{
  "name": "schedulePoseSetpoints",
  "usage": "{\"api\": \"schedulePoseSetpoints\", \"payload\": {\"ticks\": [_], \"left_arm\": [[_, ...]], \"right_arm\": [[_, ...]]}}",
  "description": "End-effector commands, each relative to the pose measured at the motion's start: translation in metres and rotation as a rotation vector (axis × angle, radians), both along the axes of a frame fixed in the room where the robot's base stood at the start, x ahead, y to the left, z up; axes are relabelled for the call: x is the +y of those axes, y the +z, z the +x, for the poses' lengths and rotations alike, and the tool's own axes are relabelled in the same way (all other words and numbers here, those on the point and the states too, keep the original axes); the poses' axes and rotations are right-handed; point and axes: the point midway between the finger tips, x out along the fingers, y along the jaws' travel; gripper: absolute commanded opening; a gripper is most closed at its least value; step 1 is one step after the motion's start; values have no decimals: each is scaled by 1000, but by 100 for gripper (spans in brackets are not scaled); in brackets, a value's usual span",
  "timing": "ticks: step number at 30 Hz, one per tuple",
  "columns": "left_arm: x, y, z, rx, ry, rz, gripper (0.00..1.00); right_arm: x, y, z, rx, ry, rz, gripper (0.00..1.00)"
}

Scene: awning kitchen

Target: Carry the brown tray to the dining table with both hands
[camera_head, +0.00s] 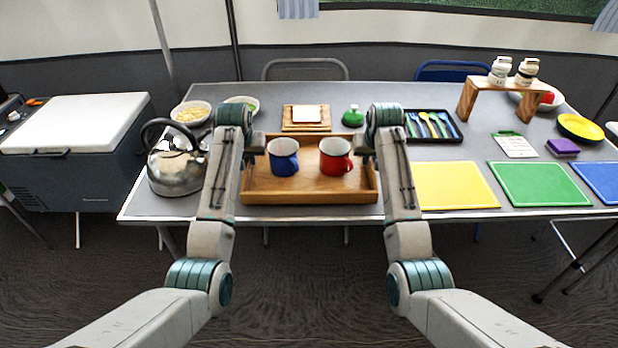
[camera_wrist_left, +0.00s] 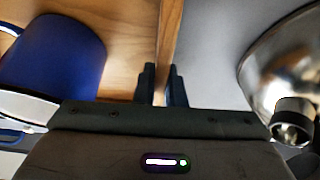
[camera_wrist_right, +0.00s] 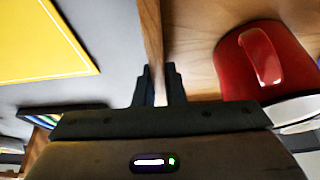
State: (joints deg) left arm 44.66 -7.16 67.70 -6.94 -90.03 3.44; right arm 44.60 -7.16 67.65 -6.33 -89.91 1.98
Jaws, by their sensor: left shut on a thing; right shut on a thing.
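The brown tray (camera_head: 310,197) is at the front edge of the grey dining table (camera_head: 440,207), level, with a blue mug (camera_head: 284,157) and a red mug (camera_head: 335,157) upright in it. I cannot tell whether its underside touches the tabletop. My left gripper (camera_wrist_left: 162,88) is shut on the tray's left wall, which also shows in the left wrist view (camera_wrist_left: 170,35), beside the blue mug (camera_wrist_left: 55,55). My right gripper (camera_wrist_right: 155,88) is shut on the tray's right wall, seen in the right wrist view (camera_wrist_right: 150,35), beside the red mug (camera_wrist_right: 265,65).
A kettle (camera_head: 175,168) stands close left of the tray. A yellow mat (camera_head: 453,186) lies close right, then a green mat (camera_head: 538,184). A cooler (camera_head: 75,140) stands left.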

Motion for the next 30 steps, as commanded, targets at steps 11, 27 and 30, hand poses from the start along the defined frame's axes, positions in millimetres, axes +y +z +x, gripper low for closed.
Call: {"api": "schedulePoseSetpoints", "payload": {"ticks": [11,27,30], "left_arm": [[0,-12,0,0,0,0,32],[-1,22,-13,-5,0,-1,32],[-1,43,-21,-6,0,-2,32]], "right_arm": [[0,-12,0,0,0,0,32],[0,-12,0,0,0,0,32],[0,-12,0,0,0,0,32]]}}
